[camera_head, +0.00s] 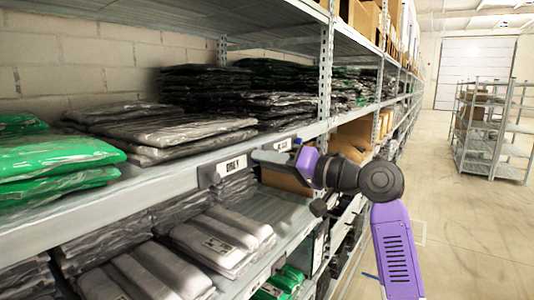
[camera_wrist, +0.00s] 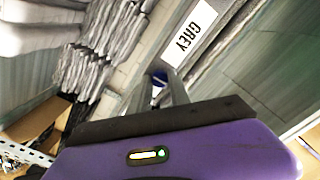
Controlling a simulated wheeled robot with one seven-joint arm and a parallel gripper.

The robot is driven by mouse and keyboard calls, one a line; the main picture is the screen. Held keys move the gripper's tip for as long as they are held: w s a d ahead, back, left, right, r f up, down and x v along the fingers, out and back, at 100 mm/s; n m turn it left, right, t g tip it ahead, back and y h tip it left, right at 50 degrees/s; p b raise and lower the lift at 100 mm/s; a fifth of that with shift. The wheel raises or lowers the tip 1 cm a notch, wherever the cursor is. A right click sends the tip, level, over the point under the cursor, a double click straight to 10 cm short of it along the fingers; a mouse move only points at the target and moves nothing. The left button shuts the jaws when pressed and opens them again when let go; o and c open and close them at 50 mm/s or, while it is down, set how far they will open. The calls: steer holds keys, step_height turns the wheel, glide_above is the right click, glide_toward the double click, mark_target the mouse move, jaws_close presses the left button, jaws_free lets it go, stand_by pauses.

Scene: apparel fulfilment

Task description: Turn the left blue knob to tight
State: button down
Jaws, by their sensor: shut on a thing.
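The blue knob (camera_wrist: 158,75) shows as a small dark-blue patch between my fingertips in the wrist view, beside the label reading GREY (camera_wrist: 191,42). Much of it is hidden by the fingers. My gripper (camera_head: 257,155) reaches the shelf's front rail in the head view, just right of the GREY label (camera_head: 235,163). In the wrist view my gripper (camera_wrist: 161,84) is shut on the knob. I cannot make out the knob in the head view, or how far it is turned.
A second label (camera_head: 283,146) sits further right on the rail (camera_head: 150,183). Green bags (camera_head: 60,155) and grey bags (camera_head: 170,128) lie on the shelf above it, with more grey packs (camera_head: 222,238) below. The aisle floor (camera_head: 470,225) at right is clear; a metal rack (camera_head: 492,130) stands beyond.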

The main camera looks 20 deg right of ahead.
steer(key=shift+d+m, duration=0.1)
steer(key=shift+m, duration=0.2)
stand_by(0.4)
steer(key=c, duration=1.2)
jaws_free()
steer(key=b+v, duration=0.1)
steer(key=v, duration=0.6)
steer(key=shift+s+d+b, duration=0.2)
steer(key=shift+s+b, duration=0.1)
steer(key=shift+b, duration=0.05)
